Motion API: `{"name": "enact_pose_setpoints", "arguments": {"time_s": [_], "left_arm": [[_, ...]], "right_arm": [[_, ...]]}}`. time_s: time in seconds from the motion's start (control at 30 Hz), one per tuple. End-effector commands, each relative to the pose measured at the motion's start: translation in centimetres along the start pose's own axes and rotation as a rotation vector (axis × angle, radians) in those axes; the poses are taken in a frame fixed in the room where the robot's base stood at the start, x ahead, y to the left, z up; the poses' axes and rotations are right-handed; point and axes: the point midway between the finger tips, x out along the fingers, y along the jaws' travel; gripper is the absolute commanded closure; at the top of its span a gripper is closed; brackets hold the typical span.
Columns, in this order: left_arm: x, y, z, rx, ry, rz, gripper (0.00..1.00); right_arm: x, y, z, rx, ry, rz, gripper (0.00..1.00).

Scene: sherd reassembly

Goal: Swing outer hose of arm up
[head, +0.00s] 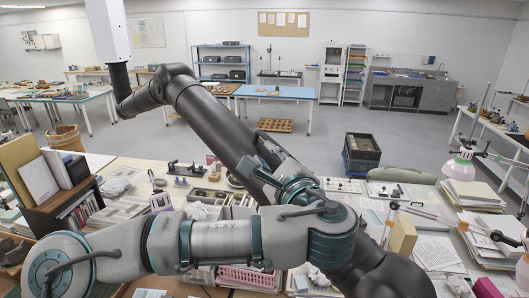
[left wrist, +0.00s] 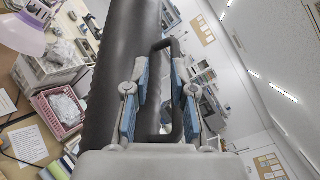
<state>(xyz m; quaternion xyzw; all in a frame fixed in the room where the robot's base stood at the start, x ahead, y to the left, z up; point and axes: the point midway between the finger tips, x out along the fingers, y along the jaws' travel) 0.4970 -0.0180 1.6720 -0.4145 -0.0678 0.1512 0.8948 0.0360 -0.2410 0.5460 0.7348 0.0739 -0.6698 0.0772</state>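The extraction arm hangs from a white column (head: 106,30) at the upper left of the head view. Its dark outer hose (head: 215,115) slopes from an elbow (head: 172,80) down to the right, behind my left arm. A dark hood-like part (head: 385,275) shows at the bottom. In the left wrist view the dark hose (left wrist: 118,60) stands large behind a black loop handle (left wrist: 166,134). My left gripper (head: 270,165) is at the hose; its blue-padded fingers (left wrist: 159,65) are apart, either side of the handle. Contact is unclear. My right gripper is not in view.
A cluttered workbench lies below, with a pink basket (head: 247,277), papers (head: 437,252) and a lamp (head: 460,165) at right. A black crate (head: 362,153) stands on the floor beyond. Blue-topped tables (head: 290,93) stand farther back. The air above the bench is mostly clear.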

Motion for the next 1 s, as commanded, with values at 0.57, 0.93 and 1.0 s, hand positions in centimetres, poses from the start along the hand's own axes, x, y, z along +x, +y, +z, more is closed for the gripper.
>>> {"name": "enact_pose_setpoints", "arguments": {"time_s": [0.57,0.93,1.0], "left_arm": [[-9.2,0.3,0.3,-0.002,0.0,0.0,0.75],[-9.3,0.3,0.1,-0.001,0.001,0.001,0.75],[-9.3,0.2,0.2,-0.003,0.001,0.002,0.75]], "right_arm": [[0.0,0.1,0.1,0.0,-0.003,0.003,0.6],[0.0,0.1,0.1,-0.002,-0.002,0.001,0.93],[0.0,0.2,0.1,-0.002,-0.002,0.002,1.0]]}}
